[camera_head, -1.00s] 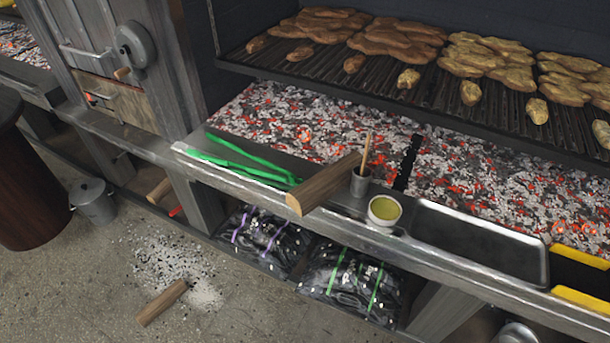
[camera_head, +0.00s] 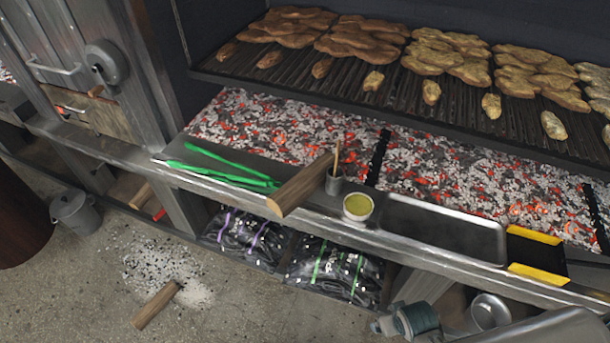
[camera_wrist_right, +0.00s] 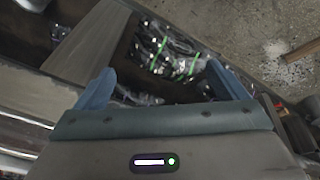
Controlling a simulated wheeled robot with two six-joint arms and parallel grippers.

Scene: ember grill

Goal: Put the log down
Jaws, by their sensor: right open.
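One wooden log (camera_head: 298,186) lies across the metal ledge in front of the coals, its near end sticking out past the front edge. A second log (camera_head: 157,306) lies on the floor by a patch of pale ash; it also shows at the right of the right wrist view (camera_wrist_right: 301,50). My right gripper (camera_wrist_right: 161,88) is open, with nothing between its blue fingers. Part of my right arm shows at the lower right of the head view, apart from both logs. My left gripper is not in view.
Green tongs (camera_head: 225,168), a cup with a brush (camera_head: 335,184), a bowl of yellow sauce (camera_head: 358,206) and an empty metal tray (camera_head: 445,229) share the ledge. Charcoal bags (camera_head: 332,273) sit beneath. A bucket (camera_head: 76,214) stands on the floor at left. Hot coals (camera_head: 280,127) glow behind.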

